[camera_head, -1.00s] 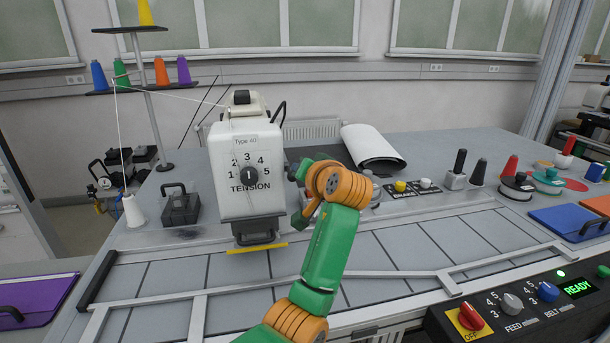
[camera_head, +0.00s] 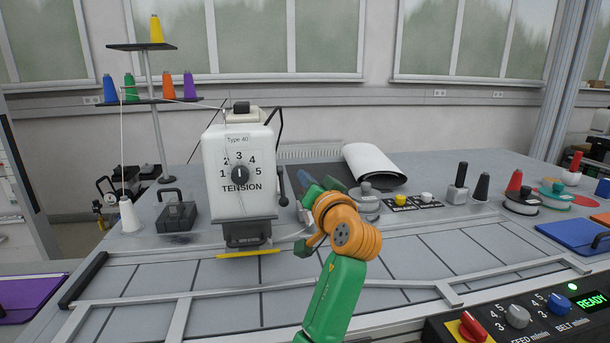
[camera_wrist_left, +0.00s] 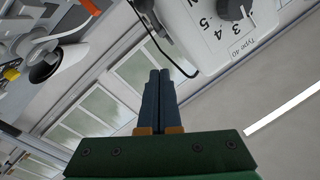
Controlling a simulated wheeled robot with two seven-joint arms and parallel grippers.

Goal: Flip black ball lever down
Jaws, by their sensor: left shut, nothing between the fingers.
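The white sewing machine head (camera_head: 240,150) with its TENSION dial stands left of centre. A small black lever (camera_head: 283,188) is on its right side. It appears to hang down, with a rounded dark end (camera_head: 284,201) at the bottom. My left gripper (camera_head: 304,178) has its blue fingers just right of the lever; a small gap seems to lie between, but contact is hard to judge. In the left wrist view the two fingers (camera_wrist_left: 158,82) are together and empty, below the machine's dial face (camera_wrist_left: 215,25). The lever cannot be made out there. My right gripper is out of view.
A black wire loop (camera_head: 279,125) rises beside the machine top. A grey weight-like object (camera_head: 369,198) and a panel with yellow and white buttons (camera_head: 413,201) are right of my gripper. A white roll (camera_head: 373,164) lies behind. The slatted grey worktop (camera_head: 220,290) in front is clear.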

